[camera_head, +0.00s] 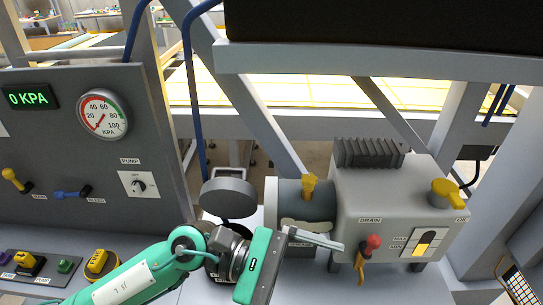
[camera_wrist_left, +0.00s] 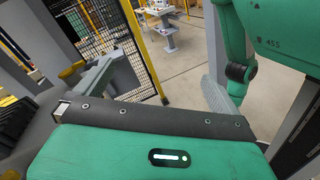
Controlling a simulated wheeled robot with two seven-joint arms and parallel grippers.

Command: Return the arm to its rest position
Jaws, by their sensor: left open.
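My left arm (camera_head: 135,278) comes in from the lower left in the head view, green with a grey wrist. My left gripper (camera_head: 318,240) is open and empty, in front of the grey pump unit (camera_head: 385,210). One finger shows there and points right, toward the red-topped drain handle (camera_head: 372,243); whether they touch I cannot tell. In the left wrist view the two grey fingers of this gripper (camera_wrist_left: 160,78) stand wide apart with nothing between them. My right gripper is not in view.
A grey control panel (camera_head: 60,110) stands at the left, with a gauge (camera_head: 103,115) and a display reading 0 KPA (camera_head: 28,97). A round grey cap (camera_head: 228,197) is close behind my wrist. A dark slab (camera_head: 385,25) hangs above. The left wrist view shows mesh fencing (camera_wrist_left: 95,35) and open floor.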

